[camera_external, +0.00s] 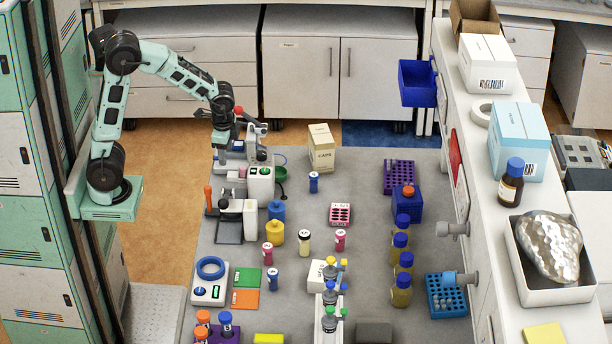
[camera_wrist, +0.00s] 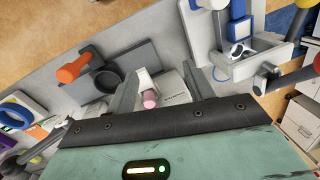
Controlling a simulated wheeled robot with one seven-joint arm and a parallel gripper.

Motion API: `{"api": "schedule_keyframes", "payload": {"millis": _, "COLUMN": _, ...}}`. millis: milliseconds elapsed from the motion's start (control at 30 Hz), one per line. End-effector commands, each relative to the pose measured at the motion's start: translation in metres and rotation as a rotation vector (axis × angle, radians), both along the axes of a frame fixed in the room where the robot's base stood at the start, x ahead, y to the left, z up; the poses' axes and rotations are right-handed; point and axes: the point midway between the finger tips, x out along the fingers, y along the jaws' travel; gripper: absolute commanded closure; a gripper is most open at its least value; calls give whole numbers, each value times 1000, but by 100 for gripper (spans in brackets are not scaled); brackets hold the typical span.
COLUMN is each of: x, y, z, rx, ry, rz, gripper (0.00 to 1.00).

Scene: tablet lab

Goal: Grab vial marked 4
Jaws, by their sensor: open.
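Several small capped vials stand upright on the grey table in the external view. One blue vial (camera_external: 313,182) is near the back, another blue vial (camera_external: 273,279) near the front. My gripper (camera_external: 223,143) is over the table's back left, apart from these vials. In the wrist view my gripper (camera_wrist: 162,88) is open, with a small pink-ended part (camera_wrist: 150,98) visible between the fingers.
Lab devices (camera_external: 235,215) crowd the table's left edge below my gripper. A CAPS box (camera_external: 321,147) stands at the back. A pink rack (camera_external: 340,214), yellow bottles (camera_external: 401,290) and a blue rack (camera_external: 446,296) are further right.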

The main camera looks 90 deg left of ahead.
Motion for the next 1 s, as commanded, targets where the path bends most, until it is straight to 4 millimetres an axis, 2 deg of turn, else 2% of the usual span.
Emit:
{"api": "schedule_keyframes", "payload": {"millis": 33, "x": 43, "y": -36, "z": 22, "rx": 3, "ry": 21, "rz": -197, "gripper": 48}}
{"api": "schedule_keyframes", "payload": {"millis": 67, "x": 63, "y": -57, "z": 28, "rx": 2, "ry": 30, "rz": -307, "gripper": 48}}
{"api": "schedule_keyframes", "payload": {"millis": 100, "x": 88, "y": -90, "z": 34, "rx": -2, "ry": 42, "rz": -452, "gripper": 48}}
{"api": "schedule_keyframes", "payload": {"millis": 167, "x": 121, "y": -144, "z": 43, "rx": -11, "ry": 57, "rz": -670, "gripper": 48}}
{"api": "schedule_keyframes", "payload": {"millis": 200, "x": 137, "y": -182, "z": 48, "rx": -20, "ry": 66, "rz": -811, "gripper": 48}}
{"api": "schedule_keyframes", "payload": {"millis": 267, "x": 154, "y": -238, "z": 53, "rx": -37, "ry": 78, "rz": -1005, "gripper": 48}}
{"api": "schedule_keyframes", "payload": {"millis": 300, "x": 161, "y": -273, "z": 56, "rx": -49, "ry": 83, "rz": -1119, "gripper": 48}}
{"api": "schedule_keyframes", "payload": {"millis": 400, "x": 166, "y": -343, "z": 60, "rx": -78, "ry": 90, "rz": -1345, "gripper": 48}}
{"api": "schedule_keyframes", "payload": {"millis": 500, "x": 165, "y": -388, "z": 61, "rx": -100, "ry": 93, "rz": -1487, "gripper": 48}}
{"api": "schedule_keyframes", "payload": {"millis": 600, "x": 163, "y": -409, "z": 60, "rx": -112, "ry": 93, "rz": -1555, "gripper": 48}}
{"api": "schedule_keyframes", "payload": {"millis": 667, "x": 162, "y": -412, "z": 56, "rx": -114, "ry": 94, "rz": -1567, "gripper": 48}}
{"api": "schedule_keyframes", "payload": {"millis": 767, "x": 162, "y": -412, "z": 41, "rx": -115, "ry": 98, "rz": -1568, "gripper": 48}}
{"api": "schedule_keyframes", "payload": {"millis": 1000, "x": 162, "y": -412, "z": -8, "rx": -115, "ry": 97, "rz": -1565, "gripper": 48}}
